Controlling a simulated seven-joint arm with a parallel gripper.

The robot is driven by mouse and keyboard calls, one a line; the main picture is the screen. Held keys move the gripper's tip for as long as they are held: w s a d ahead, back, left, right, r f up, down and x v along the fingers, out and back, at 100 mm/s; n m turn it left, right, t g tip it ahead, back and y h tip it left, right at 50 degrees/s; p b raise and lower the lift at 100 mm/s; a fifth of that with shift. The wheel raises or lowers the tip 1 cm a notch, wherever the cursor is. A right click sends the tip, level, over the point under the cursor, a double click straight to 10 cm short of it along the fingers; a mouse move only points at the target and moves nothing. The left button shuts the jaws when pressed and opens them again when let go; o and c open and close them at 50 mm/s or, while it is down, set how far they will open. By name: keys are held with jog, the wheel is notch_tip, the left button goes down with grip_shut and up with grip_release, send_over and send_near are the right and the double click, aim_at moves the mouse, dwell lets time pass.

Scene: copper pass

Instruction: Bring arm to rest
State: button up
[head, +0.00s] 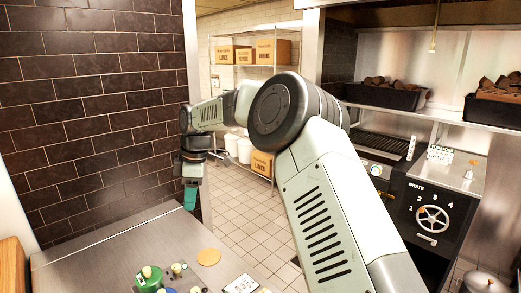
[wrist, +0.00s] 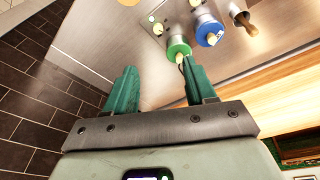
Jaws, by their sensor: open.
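My gripper (head: 190,197) hangs above the back edge of the steel counter (head: 100,256) in the head view, its teal fingers pointing down. My arm reaches from the lower right across the middle of that view, bent at the elbow. In the wrist view the two teal fingers of my gripper (wrist: 158,72) stand apart with nothing between them. A green-ringed container (wrist: 178,48) appears close to the right fingertip in that picture; I cannot tell the exact gap. A blue-ringed container (wrist: 209,30) stands beside it.
A tan disc (head: 209,257) and a card (head: 241,284) lie on the counter. A dark tiled wall (head: 95,100) rises behind it at left. A black grill unit (head: 425,210) stands at right. A wire shelf (head: 250,66) holds boxes beyond the tiled floor.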

jog(key=s+d+r+m+t+h, duration=0.3)
jog(key=s+d+r+m, duration=0.7)
jog(key=s+d+r, duration=0.65)
jog(key=s+d+f+m+t, duration=0.1)
jog(key=s+d+m+t, duration=0.1)
jog(key=s+d+m, duration=0.8)
jog(key=s+d, duration=0.4)
jog(key=s, duration=0.4)
jog(key=shift+f+m+t+y, duration=0.2)
jog(key=shift+m+t+y, duration=0.1)
jog(key=shift+m, duration=0.1)
jog(key=shift+d, duration=0.1)
